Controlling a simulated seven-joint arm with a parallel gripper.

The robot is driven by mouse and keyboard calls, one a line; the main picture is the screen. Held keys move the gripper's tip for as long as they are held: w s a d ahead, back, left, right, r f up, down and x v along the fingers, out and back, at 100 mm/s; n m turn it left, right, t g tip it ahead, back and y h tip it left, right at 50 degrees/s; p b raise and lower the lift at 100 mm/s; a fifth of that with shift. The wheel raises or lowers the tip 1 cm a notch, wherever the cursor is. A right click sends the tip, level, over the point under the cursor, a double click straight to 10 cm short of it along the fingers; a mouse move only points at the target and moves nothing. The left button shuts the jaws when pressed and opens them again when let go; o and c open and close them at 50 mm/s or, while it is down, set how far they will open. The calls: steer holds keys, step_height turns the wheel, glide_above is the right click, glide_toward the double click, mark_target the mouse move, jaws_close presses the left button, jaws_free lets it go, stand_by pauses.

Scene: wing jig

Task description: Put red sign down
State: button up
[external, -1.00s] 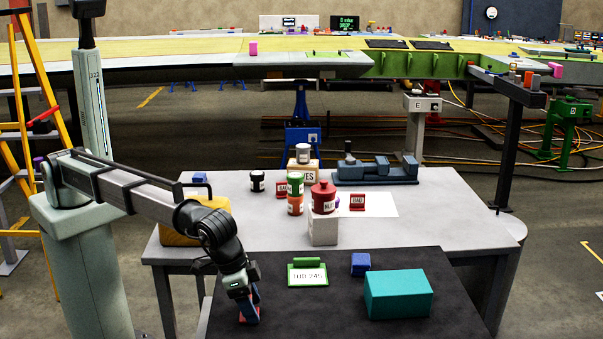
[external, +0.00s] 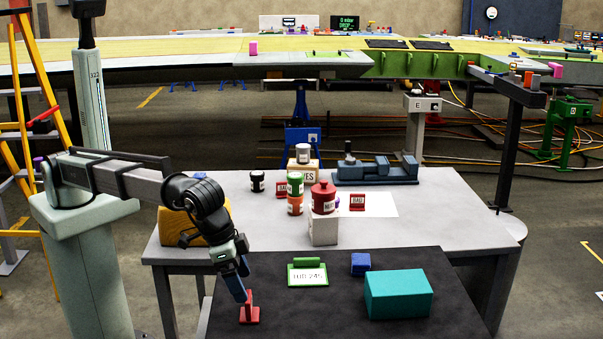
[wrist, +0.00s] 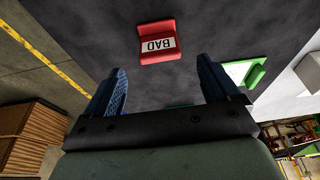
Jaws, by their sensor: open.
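In the wrist view the red sign (wrist: 158,42) shows a white label reading "BAD", upside down in that picture, ahead of the fingertips. My gripper (external: 238,285) is open and empty, just above and behind the sign in the external view. In the wrist view its two blue fingers (wrist: 162,85) are spread wide with bare mat between them.
A green-framed sign (external: 307,274), a blue block (external: 361,264) and a teal box (external: 398,294) sit on the black mat (external: 340,325).

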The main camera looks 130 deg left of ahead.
steer(key=shift+v, duration=2.55)
steer(key=s+d+f+m+g, duration=0.1)
steer(key=s+f+m+g, duration=0.1)
steer(key=s+f, duration=1.1)
steer(key=s+f+m+g+h, duration=0.1)
steer(key=s+f+m, duration=0.1)
steer(key=s+f, duration=1.15)
steer(key=s+d+f+m+g, duration=0.15)
steer(key=s+f, duration=0.55)
steer(key=f, duration=1.1)
steer(key=s+f+m+g, duration=0.1)
steer(key=s+f, duration=0.3)
steer(key=s, duration=0.7)
steer(key=s+f+m+g+h, duration=0.1)
steer(key=s+f, duration=0.4)
steer(key=s, duration=0.6)
steer(key=s+f+m+g, duration=0.1)
steer(key=s+f, duration=0.4)
steer(key=s, duration=0.7)
steer(key=shift+g, duration=0.85)
steer(key=shift+s+a+m, duration=0.1)
steer(key=shift+a+m, duration=0.05)
steer(key=shift+m, duration=0.1)
